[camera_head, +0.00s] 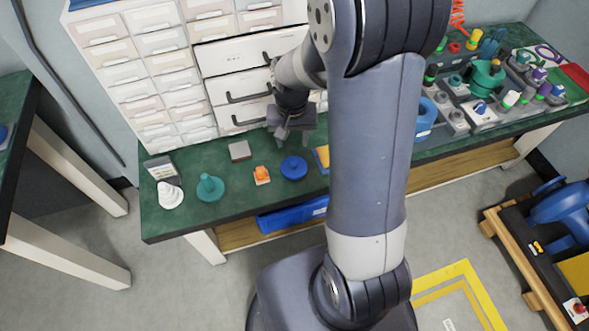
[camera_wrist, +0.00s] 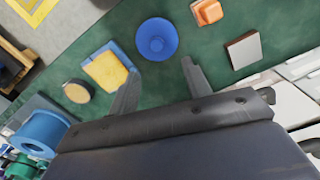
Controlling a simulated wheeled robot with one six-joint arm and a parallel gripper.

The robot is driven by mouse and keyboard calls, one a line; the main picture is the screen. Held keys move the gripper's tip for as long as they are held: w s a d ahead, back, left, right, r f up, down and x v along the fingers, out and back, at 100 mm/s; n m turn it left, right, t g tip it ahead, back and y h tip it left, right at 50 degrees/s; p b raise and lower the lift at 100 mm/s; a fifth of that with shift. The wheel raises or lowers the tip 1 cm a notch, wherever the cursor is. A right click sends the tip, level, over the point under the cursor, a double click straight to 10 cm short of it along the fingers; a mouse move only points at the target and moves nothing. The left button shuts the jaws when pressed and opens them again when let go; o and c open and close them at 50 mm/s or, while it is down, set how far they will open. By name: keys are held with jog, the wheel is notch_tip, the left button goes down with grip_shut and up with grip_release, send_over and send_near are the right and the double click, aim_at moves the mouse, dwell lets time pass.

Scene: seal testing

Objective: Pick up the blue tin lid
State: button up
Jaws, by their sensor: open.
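The blue tin lid (camera_head: 294,167) is a round blue disc with a raised middle, lying on the green bench top (camera_head: 222,219). It shows whole in the wrist view (camera_wrist: 157,39), beyond my fingertips and roughly between their lines. My gripper (camera_head: 292,138) is above the bench, behind the lid in the head view. In the wrist view my gripper (camera_wrist: 158,75) has its two fingers spread wide with nothing between them. The fingers appear apart from the lid.
An orange block (camera_head: 262,175), a grey block (camera_head: 240,151) and a teal knobbed piece (camera_head: 210,187) lie left of the lid. A blue tray with a yellow pad (camera_wrist: 107,71) is close to one finger.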

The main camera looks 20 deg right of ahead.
aim_at(294, 163)
notch_tip(294, 163, down, 3)
jog(key=shift+d, duration=0.15)
jog(key=f, duration=0.1)
jog(key=f+b, duration=0.1)
jog(key=f, duration=0.2)
jog(key=shift+s+f, duration=0.35)
jog(key=shift+s, duration=0.05)
jog(key=shift+f, duration=0.55)
jog(key=shift+c, duration=0.5)
grip_shut()
